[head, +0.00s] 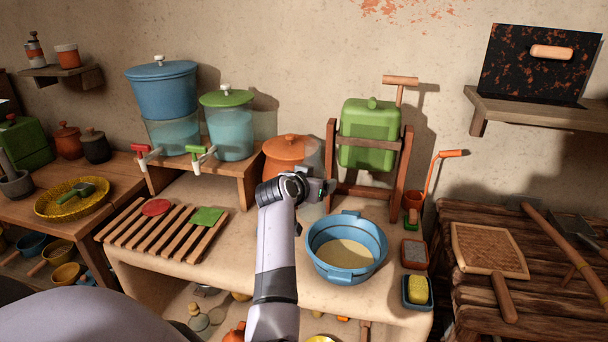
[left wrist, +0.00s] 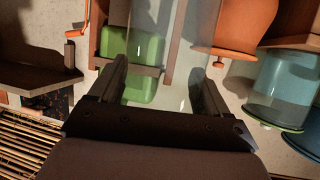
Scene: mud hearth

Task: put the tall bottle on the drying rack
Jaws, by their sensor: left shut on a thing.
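The tall bottle (head: 311,211) looks clear and pale, and is hard to make out against the counter and wall. My left gripper (head: 326,187) is shut on it, in front of the wooden churn frame. In the left wrist view the see-through bottle (left wrist: 184,60) shows between the two fingers (left wrist: 160,98). I cannot tell whether its base touches the counter. The drying rack (head: 133,222), made of wooden slats, lies on the counter to the left of the gripper. My right gripper is not in view.
A red disc (head: 156,207) and a green square (head: 207,217) lie on the rack's back part; its front slats are bare. A blue basin (head: 346,273) stands right of my arm. An orange pot (head: 287,150) and the dispenser shelf (head: 225,185) stand behind.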

